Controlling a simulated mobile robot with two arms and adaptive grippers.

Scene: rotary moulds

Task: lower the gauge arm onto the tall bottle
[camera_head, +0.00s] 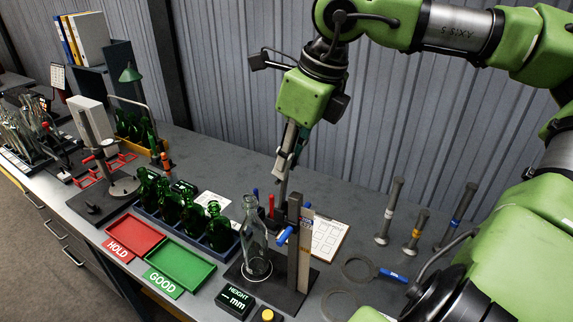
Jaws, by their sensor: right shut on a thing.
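The tall clear bottle (255,246) stands upright on the dark base of the height gauge, left of the gauge column (304,255). The column is upright, with a pale scale and a blue clamp handle (285,236). My right gripper (282,191) points down by the column top, behind and right of the bottle's mouth. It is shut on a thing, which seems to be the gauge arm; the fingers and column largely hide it. I cannot tell whether the arm touches the bottle. My left gripper is not in view.
A height display (235,302) and yellow button (267,315) are in front. A green GOOD tray (180,265), red HOLD tray (134,236) and rack of green bottles (190,216) stand left. A clipboard (328,236), ring gauge (358,270) and several plug gauges (416,230) are right.

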